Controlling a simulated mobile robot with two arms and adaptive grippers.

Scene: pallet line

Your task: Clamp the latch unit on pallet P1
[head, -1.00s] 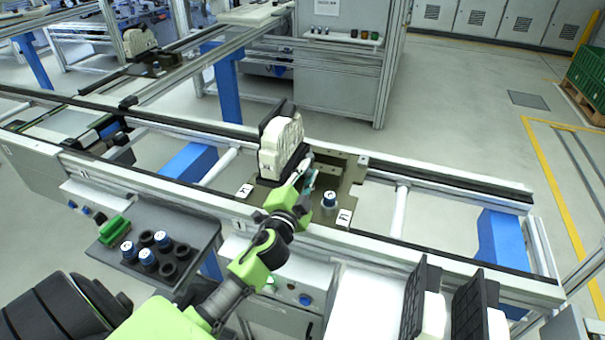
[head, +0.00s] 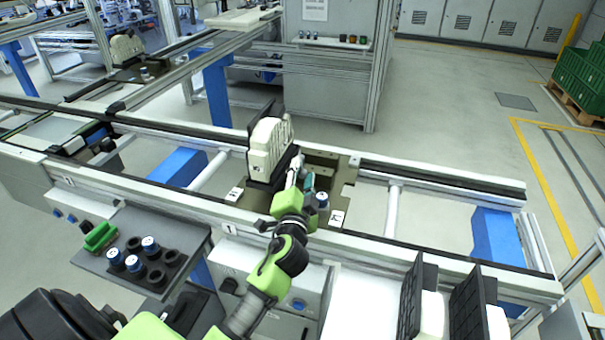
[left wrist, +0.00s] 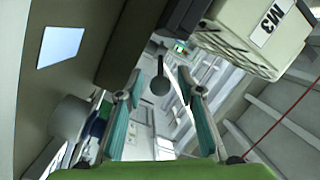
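The latch unit (head: 268,143), a cream block with a black back, stands upright on the dark olive pallet (head: 342,166) on the conveyor. In the left wrist view a cream part with black lettering, apparently the latch unit (left wrist: 240,40), fills the upper right. My left gripper (head: 303,178) is just right of the unit, low over the pallet. Its teal fingers (left wrist: 160,125) are apart with nothing held. A dark ball knob on a thin stem (left wrist: 160,84) shows in the gap beyond the fingertips; contact is not visible. My right gripper is out of view.
A blue-capped cylinder (head: 322,199) stands on the pallet close to the left gripper. A grey tray (head: 185,232) with blue-capped pieces and a green piece is at the front left. Black-and-white parts (head: 418,298) stand at the front right. The conveyor right of the pallet is clear.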

